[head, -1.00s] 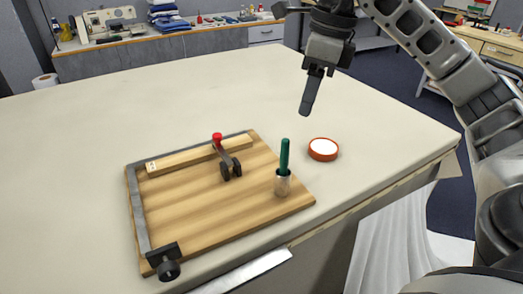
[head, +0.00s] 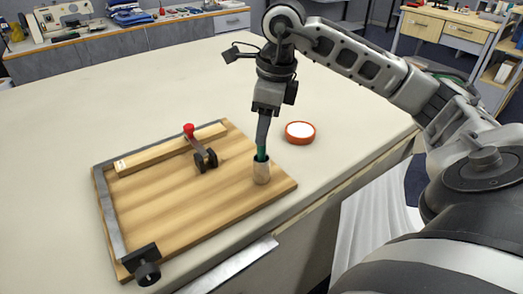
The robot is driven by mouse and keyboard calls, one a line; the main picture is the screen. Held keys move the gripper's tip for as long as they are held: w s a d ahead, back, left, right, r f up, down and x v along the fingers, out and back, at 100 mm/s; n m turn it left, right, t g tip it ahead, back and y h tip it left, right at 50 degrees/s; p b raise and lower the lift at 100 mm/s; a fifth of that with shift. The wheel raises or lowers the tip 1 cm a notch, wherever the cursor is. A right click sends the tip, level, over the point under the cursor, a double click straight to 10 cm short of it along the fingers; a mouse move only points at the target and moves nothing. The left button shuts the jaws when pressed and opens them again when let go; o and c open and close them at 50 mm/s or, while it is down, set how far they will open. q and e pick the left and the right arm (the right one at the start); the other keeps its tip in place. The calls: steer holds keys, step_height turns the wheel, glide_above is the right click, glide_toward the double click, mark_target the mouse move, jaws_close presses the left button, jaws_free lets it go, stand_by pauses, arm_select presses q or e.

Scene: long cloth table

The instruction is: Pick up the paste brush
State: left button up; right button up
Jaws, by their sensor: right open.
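The paste brush (head: 261,154) has a green handle and stands upright in a small pale cup (head: 262,173) near the right corner of the wooden board (head: 190,205). Its upper handle is hidden behind my right gripper's finger, and its lower end is hidden in the cup. My right gripper (head: 263,138) points down directly over the brush, with its fingertips level with the handle. It is open; I cannot tell from this side whether a finger touches the handle. My left gripper is not in view.
An orange-rimmed round dish with white contents (head: 300,132) sits to the right of the cup. A red-knobbed clamp (head: 203,152), a wooden strip (head: 150,157) and a black-knobbed stop (head: 144,265) are on the board. The cloth table (head: 60,120) is clear to the left.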

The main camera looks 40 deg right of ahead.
mark_target(260, 162)
steer(key=f, duration=0.3)
steer(key=shift+w+a+f, duration=0.25)
steer(key=shift+w+a, duration=0.05)
steer(key=shift+a, duration=0.05)
jaws_close()
steer(key=shift+r, duration=0.1)
step_height(260, 162, up, 10)
steer(key=shift+f, duration=0.1)
